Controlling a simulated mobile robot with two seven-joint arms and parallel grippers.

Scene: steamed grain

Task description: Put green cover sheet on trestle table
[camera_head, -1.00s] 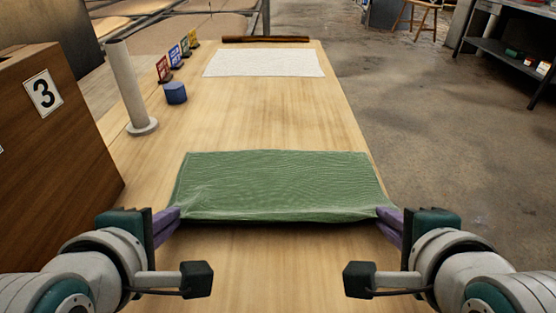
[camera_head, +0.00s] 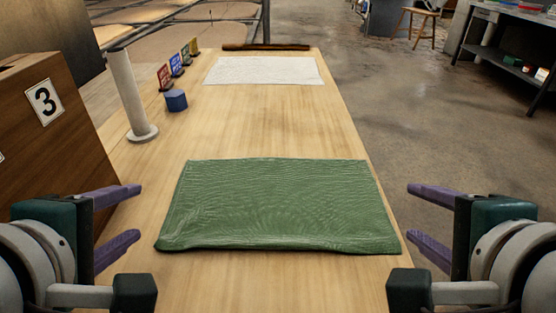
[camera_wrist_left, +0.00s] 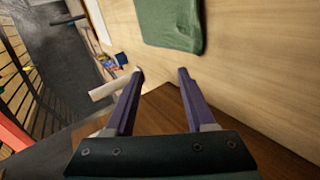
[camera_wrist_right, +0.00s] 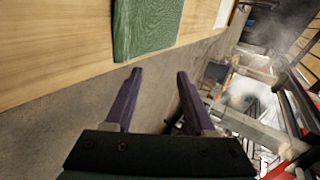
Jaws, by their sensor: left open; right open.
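The green cover sheet (camera_head: 278,205) lies flat on the near part of the wooden trestle table (camera_head: 270,125), with small wrinkles and its near edge slightly raised. Its corners also show in the left wrist view (camera_wrist_left: 172,22) and the right wrist view (camera_wrist_right: 146,27). My left gripper (camera_head: 138,212) is open and empty, to the left of the sheet and apart from it. My right gripper (camera_head: 412,212) is open and empty, just off the sheet's right side, over the table's right edge and the floor.
A brown box marked 3 (camera_head: 45,150) stands at the left. A grey post (camera_head: 126,95), a blue block (camera_head: 176,100) and several coloured cards (camera_head: 178,64) stand along the left edge. A white sheet (camera_head: 264,70) and a dark roll (camera_head: 266,47) lie at the far end. The table middle is clear.

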